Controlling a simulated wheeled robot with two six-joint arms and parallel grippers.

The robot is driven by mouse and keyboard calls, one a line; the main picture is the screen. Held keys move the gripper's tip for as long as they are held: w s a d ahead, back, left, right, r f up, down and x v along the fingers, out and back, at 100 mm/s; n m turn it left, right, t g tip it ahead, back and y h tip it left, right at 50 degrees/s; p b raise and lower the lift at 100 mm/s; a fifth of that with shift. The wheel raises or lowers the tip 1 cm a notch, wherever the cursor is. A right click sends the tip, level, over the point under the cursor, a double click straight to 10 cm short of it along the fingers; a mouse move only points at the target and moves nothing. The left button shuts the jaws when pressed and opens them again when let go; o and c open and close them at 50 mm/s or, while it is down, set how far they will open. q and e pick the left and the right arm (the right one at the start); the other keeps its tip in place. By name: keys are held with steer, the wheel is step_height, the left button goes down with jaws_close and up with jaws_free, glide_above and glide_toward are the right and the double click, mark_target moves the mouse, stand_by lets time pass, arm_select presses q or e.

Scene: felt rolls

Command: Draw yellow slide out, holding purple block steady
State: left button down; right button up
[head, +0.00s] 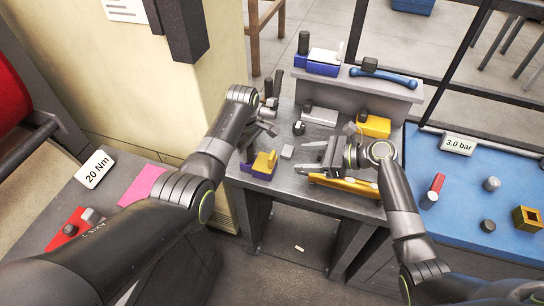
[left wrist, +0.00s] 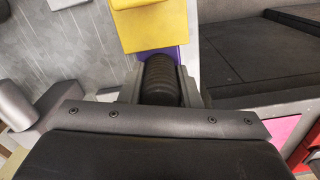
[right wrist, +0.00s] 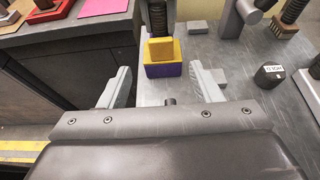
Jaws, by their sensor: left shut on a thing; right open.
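The purple block (head: 262,175) sits at the left front of the grey bench, with the yellow slide (head: 265,160) standing up from it. In the right wrist view the purple block (right wrist: 163,70) and yellow slide (right wrist: 161,50) are straight ahead. My left gripper (left wrist: 162,80) is shut on a black ribbed grip (left wrist: 161,76) beside the purple block (left wrist: 158,53); the yellow slide (left wrist: 155,28) is beyond. In the head view my left arm partly hides this grip. My right gripper (head: 308,157) is open and empty, right of the block, its fingers pointing toward it and apart from it.
A small grey block (head: 287,151) lies between the purple block and my right gripper. A yellow-orange bar (head: 345,184) lies at the bench front below my right gripper. A raised shelf (head: 385,90) with a blue-handled tool stands behind. A blue table (head: 460,205) is at right.

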mark_target(274, 157)
steer(key=x, duration=1.1)
steer(key=shift+w, duration=0.1)
